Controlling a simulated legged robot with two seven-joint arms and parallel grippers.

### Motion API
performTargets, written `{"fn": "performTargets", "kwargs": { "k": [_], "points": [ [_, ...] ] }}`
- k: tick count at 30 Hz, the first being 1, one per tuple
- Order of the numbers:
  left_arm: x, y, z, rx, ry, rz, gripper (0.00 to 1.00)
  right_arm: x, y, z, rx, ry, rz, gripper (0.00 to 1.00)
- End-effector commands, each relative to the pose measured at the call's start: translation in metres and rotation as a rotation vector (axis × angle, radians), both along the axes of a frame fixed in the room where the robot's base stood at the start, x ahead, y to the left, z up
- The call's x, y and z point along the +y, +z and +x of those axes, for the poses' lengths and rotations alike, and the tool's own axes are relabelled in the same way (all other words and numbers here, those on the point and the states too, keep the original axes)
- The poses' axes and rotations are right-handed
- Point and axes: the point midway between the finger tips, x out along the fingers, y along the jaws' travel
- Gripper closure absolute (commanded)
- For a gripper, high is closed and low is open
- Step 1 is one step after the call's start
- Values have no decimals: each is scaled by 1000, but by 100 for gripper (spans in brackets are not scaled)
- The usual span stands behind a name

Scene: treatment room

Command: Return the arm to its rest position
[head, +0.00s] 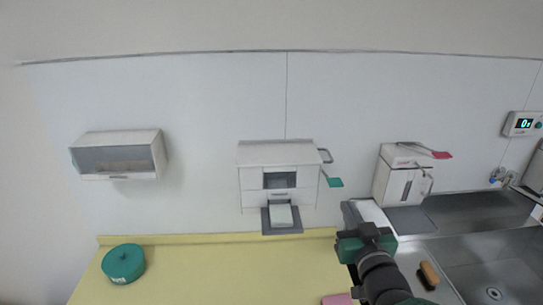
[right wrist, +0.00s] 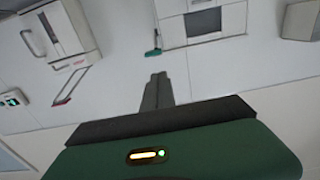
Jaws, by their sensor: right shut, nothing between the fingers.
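My right arm comes in from the lower right of the head view. Its green and black gripper (head: 367,232) is held above the right part of the yellow counter, near the sink side. In the right wrist view the two dark fingers (right wrist: 157,90) are together with nothing between them. The fingers point toward the wall and touch nothing that I can see. My left gripper is not in the head view.
The yellow counter (head: 210,275) holds a green round tin (head: 124,263). Wall dispensers with a green lever (head: 335,182) and a red lever (head: 441,155) hang behind. A brush (head: 428,275) lies by the steel sink (head: 500,272). A pink item (head: 337,299) is near my arm.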

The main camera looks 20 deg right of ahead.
Motion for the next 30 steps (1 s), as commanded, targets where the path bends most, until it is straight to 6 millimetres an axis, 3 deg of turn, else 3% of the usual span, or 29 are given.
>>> {"fn": "performTargets", "kwargs": {
  "k": [2,4,7,9,13,15,18,30],
  "points": [
    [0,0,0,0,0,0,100,7,-19,3,66,9,13,100],
    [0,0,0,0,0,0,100,20,-55,4,199,26,36,100],
    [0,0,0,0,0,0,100,50,-130,-10,486,63,80,100],
    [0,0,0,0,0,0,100,75,-182,-34,708,95,108,100],
    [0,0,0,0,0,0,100,113,-247,-95,1070,148,138,100],
    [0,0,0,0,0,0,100,126,-265,-123,1205,167,147,100],
    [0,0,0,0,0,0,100,135,-276,-147,1312,183,150,100],
    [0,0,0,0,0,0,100,136,-277,-151,1332,185,153,100]
  ]
}}
